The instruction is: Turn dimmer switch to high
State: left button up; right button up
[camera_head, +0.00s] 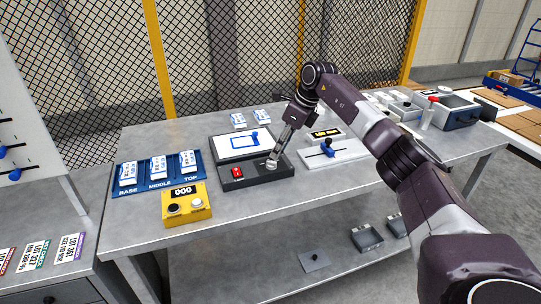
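The dimmer appears to be a small round light-coloured knob (271,164) on a dark control box (257,178) on the metal workbench. A red switch (237,172) sits at the left of the same box. A white panel with a blue outline (232,146) lies just behind the box. My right gripper (275,155) reaches down from the upper right, with its fingertips at or just above the knob. Contact and finger spacing are too small to make out. My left gripper is not in view.
A yellow counter box (188,205) with two buttons stands front left of the dark box. A blue card tray (139,188) is farther left. A white plate with a blue slider (346,152) lies to the right, close to my arm. Bare bench lies in front.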

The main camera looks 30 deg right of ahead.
aim_at(273, 162)
jog(key=x, duration=0.4)
jog(key=shift+a+f+p, duration=0.15)
jog(key=shift+a+p, duration=0.05)
jog(key=shift+p, duration=0.2)
jog(key=shift+w+a+f, duration=0.1)
jog(key=shift+w+f, duration=0.2)
jog(key=shift+f, duration=0.35)
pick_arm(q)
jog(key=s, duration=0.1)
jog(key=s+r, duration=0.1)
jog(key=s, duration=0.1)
pick_arm(e)
grip_shut()
